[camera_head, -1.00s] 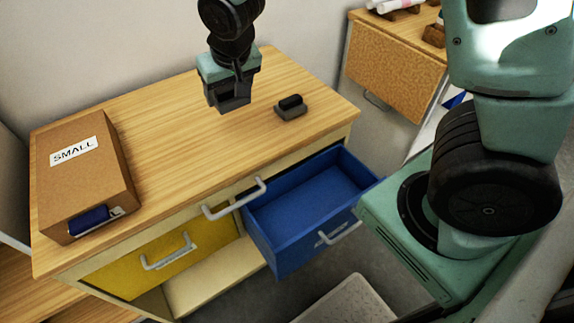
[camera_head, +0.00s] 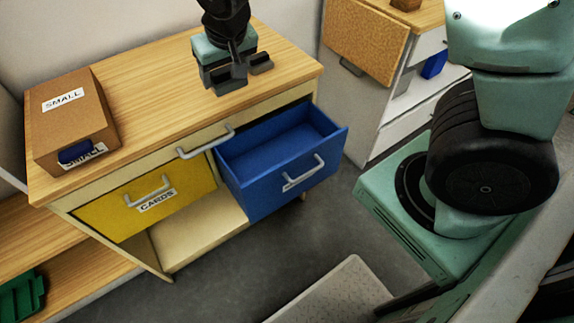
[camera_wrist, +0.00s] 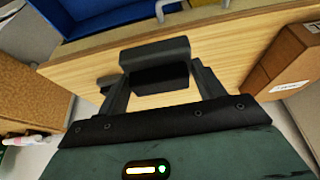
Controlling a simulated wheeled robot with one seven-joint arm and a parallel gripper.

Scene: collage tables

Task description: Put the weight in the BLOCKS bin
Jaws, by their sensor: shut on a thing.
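My gripper (camera_head: 234,78) is over the back right part of the wooden tabletop. No BLOCKS label is readable. The blue drawer (camera_head: 270,185) is pulled out and looks empty, and its own label is not legible. It also shows in the wrist view (camera_wrist: 100,12).
A yellow drawer (camera_head: 150,208) labelled CARDS is shut, left of the blue one. A cardboard box (camera_head: 70,115) labelled SMALL stands on the left of the tabletop (camera_head: 150,90). Another cabinet (camera_head: 365,40) stands at the right. A green bin (camera_head: 20,298) is at lower left.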

